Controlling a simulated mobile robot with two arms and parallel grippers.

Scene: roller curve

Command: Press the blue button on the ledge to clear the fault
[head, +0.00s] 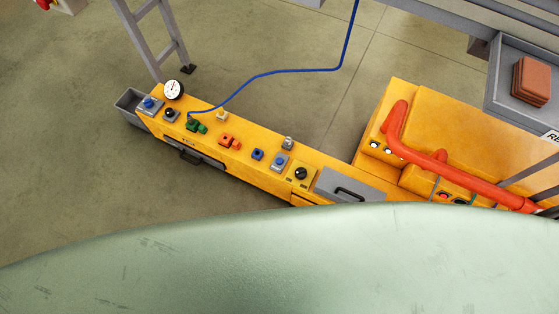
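The yellow ledge (215,143) runs from the upper left down to the right in the head view. Several small controls stand on top of it. One blue button (150,103) sits on a grey plate at the far left end. Another blue button (280,160) sits on a grey plate towards the right. A small dark blue piece (257,154) lies just left of that one. The view does not tell which blue one belongs to the fault. Nothing touches the blue buttons. Neither of my grippers is in view.
Nearby on the ledge are a round gauge (173,89), a green fitting (196,126) with a blue hose (262,74), an orange fitting (230,141) and a black knob (300,173). Orange pipes (450,170) stand at right. The lower view is blocked.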

